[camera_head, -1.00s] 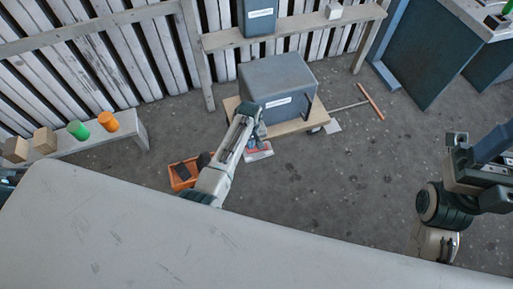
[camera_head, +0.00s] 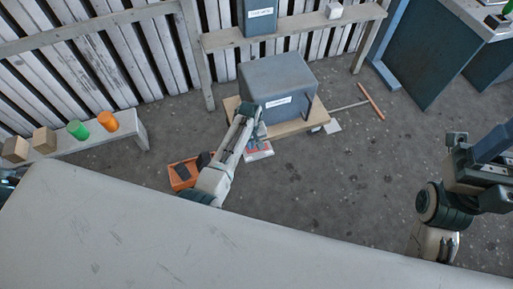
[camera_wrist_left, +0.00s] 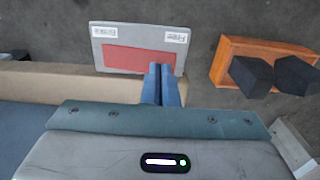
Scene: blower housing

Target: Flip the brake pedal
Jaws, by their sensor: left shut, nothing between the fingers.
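The brake pedal is a red plate (camera_wrist_left: 138,58) on a grey base (camera_wrist_left: 112,34) with labels reading "Brake" and "Free", upside down in the left wrist view. In the head view the pedal (camera_head: 258,148) lies at the near edge of the wheeled wooden cart, partly hidden by my left arm. My left gripper (camera_wrist_left: 162,72) is shut and empty, its blue fingertips over the red plate's near right part. I cannot tell whether they touch it. It also shows in the head view (camera_head: 257,137). My right arm is at the right edge; its fingers are not clear.
A grey housing (camera_head: 278,85) stands on the cart (camera_head: 295,127). An orange box (camera_wrist_left: 228,58) with black blocks lies right of the pedal in the wrist view. A T-shaped handle (camera_head: 370,100) lies beyond the cart. A bench (camera_head: 132,133) with blocks stands at left. Floor at right is open.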

